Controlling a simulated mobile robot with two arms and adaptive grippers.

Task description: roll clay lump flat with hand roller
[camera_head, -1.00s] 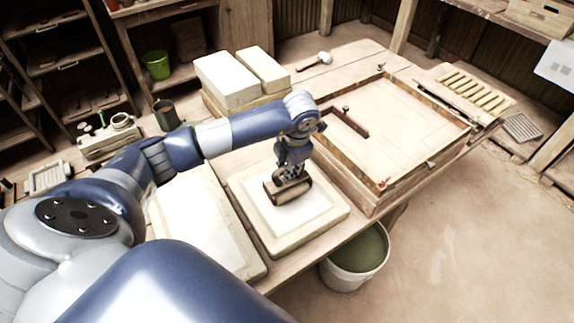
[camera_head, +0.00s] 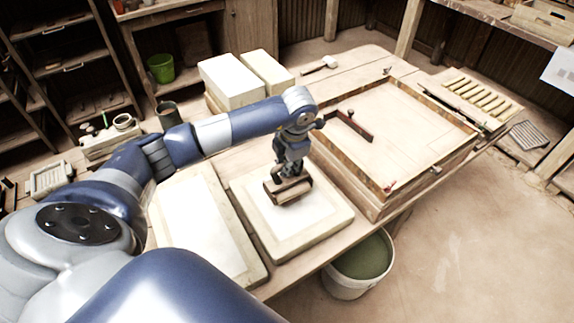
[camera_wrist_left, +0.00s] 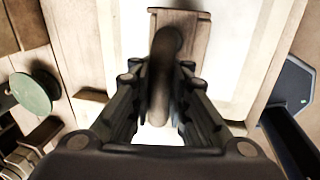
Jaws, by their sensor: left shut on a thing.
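My left gripper (camera_head: 289,173) points down over the near square board and is shut on the handle of the hand roller (camera_head: 290,191). In the left wrist view the gripper (camera_wrist_left: 160,120) has its fingers on both sides of the dark rounded handle of the roller (camera_wrist_left: 166,50). The roller is over the pale inner area of the board (camera_head: 325,222); I cannot tell whether it touches the surface. A clay lump cannot be made out; any clay under the roller is hidden or blends with the pale surface. My right gripper is not in view.
A second pale board (camera_head: 200,215) lies left of the roller's board. A wooden framed tray (camera_head: 410,130) stands to the right, with a dark bar (camera_head: 352,127) on it. White blocks (camera_head: 233,83) stand behind. A bucket (camera_head: 360,262) stands below the table's front edge.

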